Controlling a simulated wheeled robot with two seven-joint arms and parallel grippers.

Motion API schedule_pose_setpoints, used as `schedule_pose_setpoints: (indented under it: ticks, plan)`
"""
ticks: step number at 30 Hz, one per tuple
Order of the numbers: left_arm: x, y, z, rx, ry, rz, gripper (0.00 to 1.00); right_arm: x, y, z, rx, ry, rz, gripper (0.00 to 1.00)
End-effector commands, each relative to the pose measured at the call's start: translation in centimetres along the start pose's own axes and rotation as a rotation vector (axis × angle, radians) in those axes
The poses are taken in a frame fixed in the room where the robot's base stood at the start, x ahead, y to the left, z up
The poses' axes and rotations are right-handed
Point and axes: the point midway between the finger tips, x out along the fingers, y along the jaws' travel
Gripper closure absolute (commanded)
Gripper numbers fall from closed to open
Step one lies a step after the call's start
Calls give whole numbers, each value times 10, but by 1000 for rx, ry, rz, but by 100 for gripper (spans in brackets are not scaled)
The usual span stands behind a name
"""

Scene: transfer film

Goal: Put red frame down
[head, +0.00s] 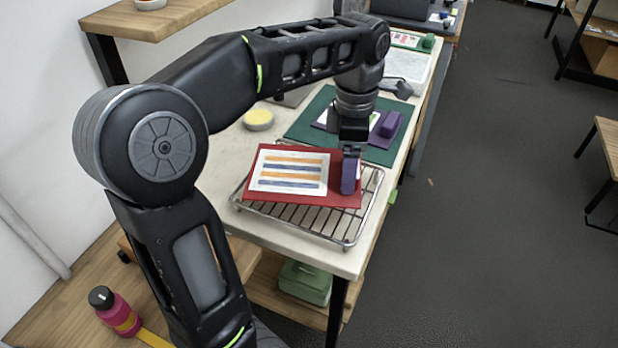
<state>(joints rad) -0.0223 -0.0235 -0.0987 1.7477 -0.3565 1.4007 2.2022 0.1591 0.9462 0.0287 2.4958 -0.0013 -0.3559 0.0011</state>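The red frame (336,199) is a flat red board with a white sheet of orange and blue stripes (288,172) on it. A purple block-shaped grip (349,178) stands at its right side. The frame is over the wire rack (309,220) on the pale bench; I cannot tell whether it rests fully on the wires or is slightly above them. My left gripper (351,158) points down and is shut on the purple grip; its fingertips are partly hidden. My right gripper is not in view.
Behind the rack lies a green mat (302,124) with a purple block (388,123) and a partly hidden printed sheet. A yellow-topped round pad (258,119) is at the left. A pink bottle (116,312) stands low at left. The rack's front wires are bare.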

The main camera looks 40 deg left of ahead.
Motion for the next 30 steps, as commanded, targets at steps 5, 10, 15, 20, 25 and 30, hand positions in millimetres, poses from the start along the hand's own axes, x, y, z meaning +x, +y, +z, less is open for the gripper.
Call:
schedule_pose_setpoints:
  ticks: [5,10,15,20,25,30]
  plan:
    - [-11,0,0,34,0,1,74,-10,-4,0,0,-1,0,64]
    - [-45,-2,1,199,-1,1,74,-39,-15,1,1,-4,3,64]
    - [-56,-4,3,313,0,0,74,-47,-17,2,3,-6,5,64]
    - [-53,-4,3,317,0,0,74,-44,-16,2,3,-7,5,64]
    - [-49,-4,2,315,1,-2,74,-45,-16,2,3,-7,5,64]
    - [-25,-5,2,314,2,-5,74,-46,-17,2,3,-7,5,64]
